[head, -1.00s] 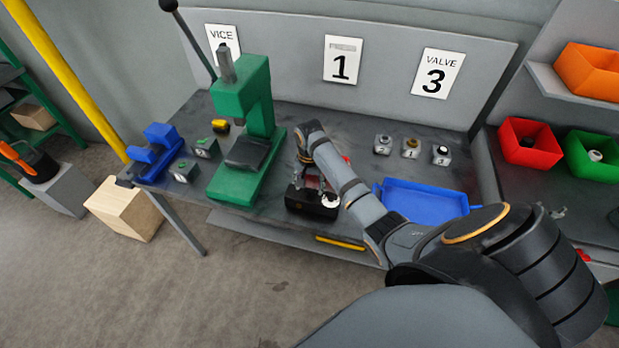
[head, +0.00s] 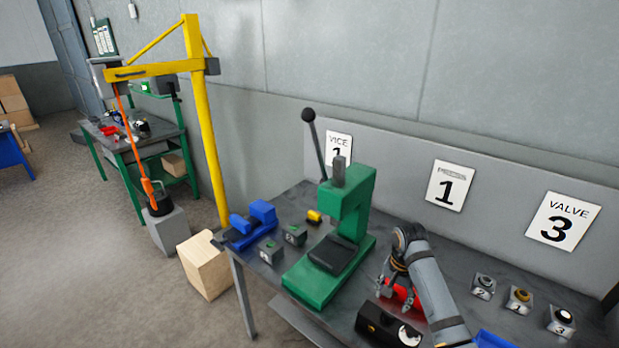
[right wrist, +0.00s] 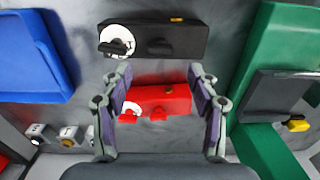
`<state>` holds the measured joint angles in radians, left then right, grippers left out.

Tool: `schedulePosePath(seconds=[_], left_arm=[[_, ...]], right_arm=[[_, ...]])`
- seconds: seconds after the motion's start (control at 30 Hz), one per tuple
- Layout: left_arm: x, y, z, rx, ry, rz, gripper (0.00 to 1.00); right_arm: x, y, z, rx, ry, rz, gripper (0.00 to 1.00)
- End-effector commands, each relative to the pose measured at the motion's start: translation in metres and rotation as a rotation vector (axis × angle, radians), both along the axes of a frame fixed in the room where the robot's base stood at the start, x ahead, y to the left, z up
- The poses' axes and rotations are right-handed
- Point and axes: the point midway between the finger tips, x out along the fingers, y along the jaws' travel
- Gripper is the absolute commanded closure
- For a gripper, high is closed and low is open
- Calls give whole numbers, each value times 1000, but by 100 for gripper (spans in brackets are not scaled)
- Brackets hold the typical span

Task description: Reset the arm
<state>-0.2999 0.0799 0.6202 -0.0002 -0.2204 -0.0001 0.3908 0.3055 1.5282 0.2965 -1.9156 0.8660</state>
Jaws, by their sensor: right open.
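My right arm (head: 428,280) reaches over the bench in the head view. Its gripper (head: 388,284) points down beside a red device (head: 407,297), partly hidden by my arm. In the right wrist view the two fingers of my right gripper (right wrist: 160,72) stand wide apart. The red device (right wrist: 160,99) shows in the gap between them, on the bench; I cannot tell its exact distance from the fingers. Nothing is clamped. A black device (head: 385,326) with a white dial lies just in front, and it also shows in the right wrist view (right wrist: 165,40). My left gripper is not in view.
A green press (head: 340,235) stands left of my right gripper. Small numbered blocks (head: 519,300) sit to its right. A blue tray (right wrist: 30,55) shows in the right wrist view. A blue vice (head: 250,222) is at the bench's left end, near a yellow crane (head: 203,120).

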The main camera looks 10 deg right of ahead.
Motion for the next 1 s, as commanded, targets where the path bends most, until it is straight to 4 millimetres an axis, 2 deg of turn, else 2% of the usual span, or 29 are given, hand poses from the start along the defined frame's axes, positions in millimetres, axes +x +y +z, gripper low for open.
schedulePosePath(seconds=[0.07,0.23,0.3,0.5,0.87,0.9,1.0], left_arm=[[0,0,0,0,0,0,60],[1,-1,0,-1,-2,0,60],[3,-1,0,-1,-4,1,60],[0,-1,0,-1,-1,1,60],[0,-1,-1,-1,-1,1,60],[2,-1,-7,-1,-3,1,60],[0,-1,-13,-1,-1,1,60]], right_arm=[[-14,8,-13,-11,-10,68,40],[-76,40,-44,-66,-89,383,40],[-98,50,-47,-87,-119,491,40],[-146,67,-41,-138,-183,708,40],[-207,80,-11,-225,-254,962,40],[-202,78,-31,-222,-246,957,40],[-196,76,-63,-217,-237,953,40]])
